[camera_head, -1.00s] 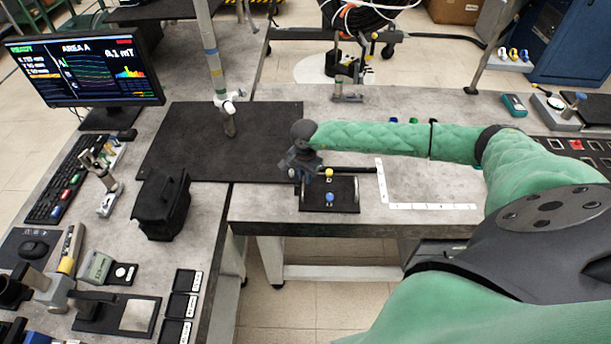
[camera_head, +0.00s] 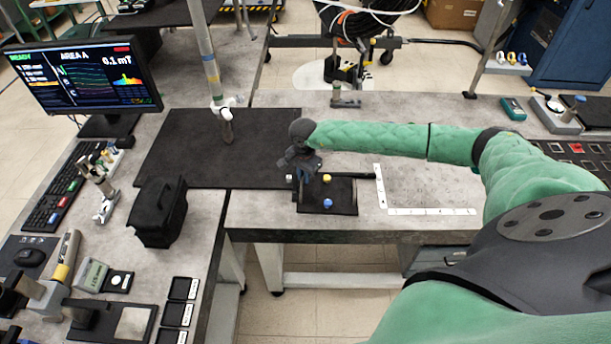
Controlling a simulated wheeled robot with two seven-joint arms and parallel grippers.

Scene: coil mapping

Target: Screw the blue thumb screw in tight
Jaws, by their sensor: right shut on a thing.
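A small black fixture plate (camera_head: 343,196) lies near the front edge of the right-hand bench. A blue knob (camera_head: 328,203), which looks like the blue thumb screw, stands at its front part. A yellow knob (camera_head: 327,178) stands behind it. My right gripper (camera_head: 306,181) points down at the plate's left back corner, left of both knobs and apart from the blue one. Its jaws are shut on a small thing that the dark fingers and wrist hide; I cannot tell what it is. My left gripper is out of view.
A white L-shaped ruler (camera_head: 430,211) lies to the right. A black box bag (camera_head: 158,212) stands on the left bench.

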